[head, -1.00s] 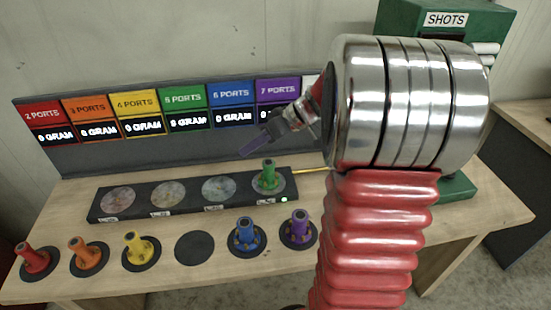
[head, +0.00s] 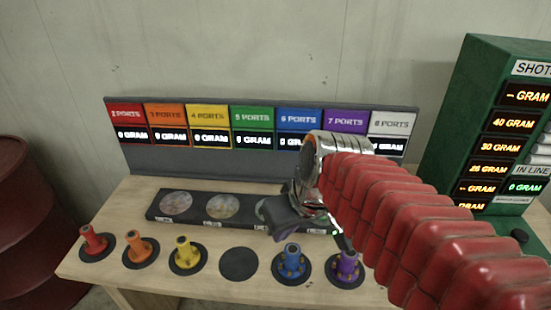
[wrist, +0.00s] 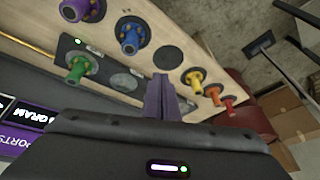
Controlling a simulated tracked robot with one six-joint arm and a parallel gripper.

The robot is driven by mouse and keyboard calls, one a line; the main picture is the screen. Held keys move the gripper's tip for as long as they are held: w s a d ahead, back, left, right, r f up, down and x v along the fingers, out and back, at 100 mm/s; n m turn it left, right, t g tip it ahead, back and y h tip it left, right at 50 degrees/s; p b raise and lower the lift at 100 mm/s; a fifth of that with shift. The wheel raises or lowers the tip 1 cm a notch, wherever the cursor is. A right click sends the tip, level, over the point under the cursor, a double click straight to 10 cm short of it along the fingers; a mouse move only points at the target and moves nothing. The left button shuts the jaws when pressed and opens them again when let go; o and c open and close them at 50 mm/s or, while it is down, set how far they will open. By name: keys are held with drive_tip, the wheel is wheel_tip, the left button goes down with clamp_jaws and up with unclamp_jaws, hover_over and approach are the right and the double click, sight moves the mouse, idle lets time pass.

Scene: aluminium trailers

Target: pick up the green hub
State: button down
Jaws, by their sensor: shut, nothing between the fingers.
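The green hub (wrist: 78,68) stands on one end disc of the black tray (wrist: 110,72) in the wrist view. In the head view my arm and gripper hide the hub, and the tray (head: 160,218) shows only in part. My gripper (head: 283,222) is in front of the tray's right part in the head view. In the wrist view the gripper's purple fingers (wrist: 161,92) are shut and empty, apart from the green hub, which is to their left.
Red (head: 95,243), orange (head: 140,248), yellow (head: 185,254), blue (head: 292,262) and purple (head: 346,267) hubs stand on black discs along the bench front. The disc (head: 238,264) between yellow and blue is empty. A green cabinet (head: 470,95) stands right, a red drum (head: 25,210) left.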

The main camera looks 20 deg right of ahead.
drive_tip(key=shift+m+t+h, duration=0.6)
drive_tip(key=shift+h, duration=0.1)
drive_tip(key=s, duration=0.4)
drive_tip(key=shift+s+a+r, duration=0.1)
drive_tip(key=shift+a+r, duration=0.05)
drive_tip(key=shift+a, duration=0.15)
drive_tip(key=c, duration=2.5)
unclamp_jaws()
